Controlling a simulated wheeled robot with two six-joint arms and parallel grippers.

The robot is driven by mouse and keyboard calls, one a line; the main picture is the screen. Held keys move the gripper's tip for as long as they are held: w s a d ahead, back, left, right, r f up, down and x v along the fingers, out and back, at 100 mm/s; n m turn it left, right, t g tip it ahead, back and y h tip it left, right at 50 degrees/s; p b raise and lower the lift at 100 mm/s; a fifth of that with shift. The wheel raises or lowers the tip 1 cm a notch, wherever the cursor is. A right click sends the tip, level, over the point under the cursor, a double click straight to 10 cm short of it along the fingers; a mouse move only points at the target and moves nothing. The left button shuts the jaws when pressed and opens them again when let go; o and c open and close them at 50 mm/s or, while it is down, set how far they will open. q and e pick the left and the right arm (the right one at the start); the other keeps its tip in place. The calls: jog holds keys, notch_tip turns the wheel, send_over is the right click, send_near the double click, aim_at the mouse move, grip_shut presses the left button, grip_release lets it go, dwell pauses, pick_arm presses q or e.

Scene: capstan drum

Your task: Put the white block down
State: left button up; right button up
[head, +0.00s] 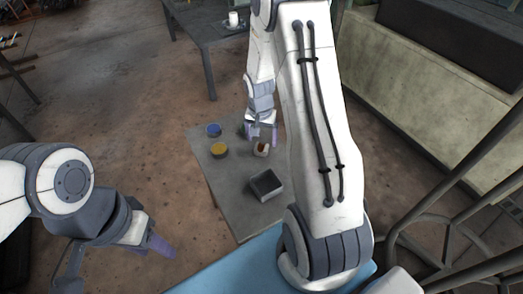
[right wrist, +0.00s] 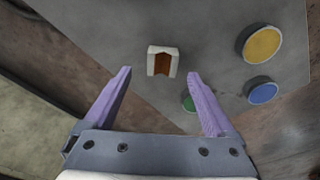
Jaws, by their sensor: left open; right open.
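The white block (right wrist: 163,61) has an orange-brown notched face and stands on the grey table. It also shows in the head view (head: 261,149), close to my right gripper. My right gripper (right wrist: 160,85) is open and empty, with its two purple fingers apart. In the right wrist view the block lies just beyond the fingertips, roughly midway between them, and does not appear to be touched. In the head view my right gripper (head: 263,134) is over the table beside the block. My left gripper (head: 118,262) is open and empty at the lower left, away from the table.
The grey table (head: 232,198) also holds a yellow disc (head: 219,150), a blue disc (head: 214,130) and a dark open box (head: 265,185). A green disc (right wrist: 188,101) shows partly behind a finger. Another table (head: 207,30) stands farther back, with a white cup (head: 233,19).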

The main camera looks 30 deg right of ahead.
aim_at(261, 149)
jog(key=f, duration=0.3)
jog(key=f+b, duration=0.1)
jog(key=f, duration=0.1)
jog(key=shift+w, duration=0.25)
jog(key=shift+r, duration=0.1)
grip_shut()
jog(key=shift+r, duration=0.1)
